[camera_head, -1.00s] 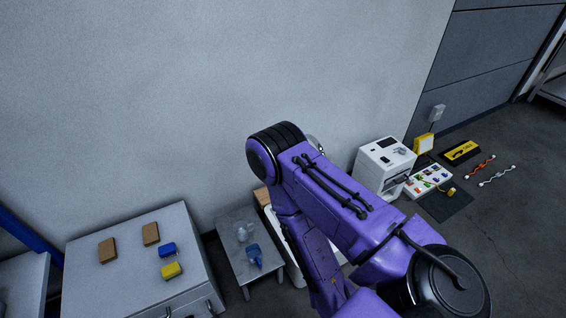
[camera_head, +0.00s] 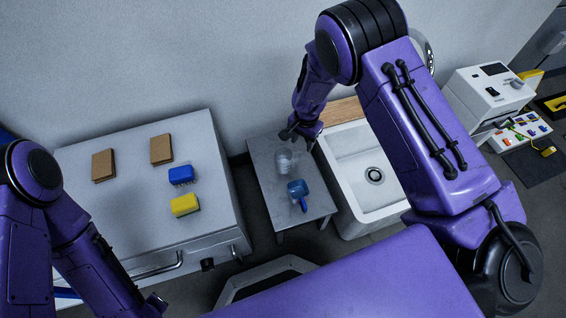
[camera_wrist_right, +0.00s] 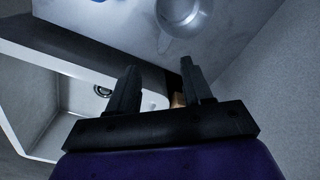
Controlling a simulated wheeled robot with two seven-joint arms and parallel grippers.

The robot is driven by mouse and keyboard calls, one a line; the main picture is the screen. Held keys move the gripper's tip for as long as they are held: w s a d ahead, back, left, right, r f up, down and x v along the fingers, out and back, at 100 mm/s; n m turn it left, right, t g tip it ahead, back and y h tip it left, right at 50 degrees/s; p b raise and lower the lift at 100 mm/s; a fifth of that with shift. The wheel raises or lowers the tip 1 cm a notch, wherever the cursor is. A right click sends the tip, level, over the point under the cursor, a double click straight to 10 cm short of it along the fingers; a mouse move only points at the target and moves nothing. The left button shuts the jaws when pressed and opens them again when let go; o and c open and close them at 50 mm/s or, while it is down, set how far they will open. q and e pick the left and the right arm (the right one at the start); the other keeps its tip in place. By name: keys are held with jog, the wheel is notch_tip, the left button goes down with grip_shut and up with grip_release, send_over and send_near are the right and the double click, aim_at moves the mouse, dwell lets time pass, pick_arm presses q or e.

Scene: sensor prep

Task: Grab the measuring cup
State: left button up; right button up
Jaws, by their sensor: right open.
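A clear measuring cup (camera_head: 285,160) stands on the small grey table (camera_head: 268,185) in the head view. It also shows at the top of the right wrist view (camera_wrist_right: 183,14), beyond the fingertips. My right gripper (camera_head: 300,132) is at the far edge of the small table, close to the cup on its wall side. In the right wrist view its two fingers (camera_wrist_right: 160,80) are apart with nothing between them. My left arm is at the lower left of the head view; its gripper's fingers cannot be made out clearly.
A blue scoop-like item (camera_head: 297,190) lies on the small table in front of the cup. A white sink (camera_head: 345,150) stands to the right. The wall is close behind.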

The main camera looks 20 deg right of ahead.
aim_at(289, 160)
notch_tip(289, 160, down, 4)
jog(key=shift+w+f+b, duration=0.1)
jog(key=shift+b, duration=0.6)
jog(key=shift+f, duration=0.3)
jog(key=f+b, duration=0.2)
jog(key=f, duration=0.3)
jog(key=shift+w+a+f+b, duration=0.15)
jog(key=shift+w+f+b, duration=0.1)
jog(key=shift+b, duration=0.15)
jog(key=shift+r, duration=0.2)
jog(key=shift+c, duration=0.3)
grip_shut()
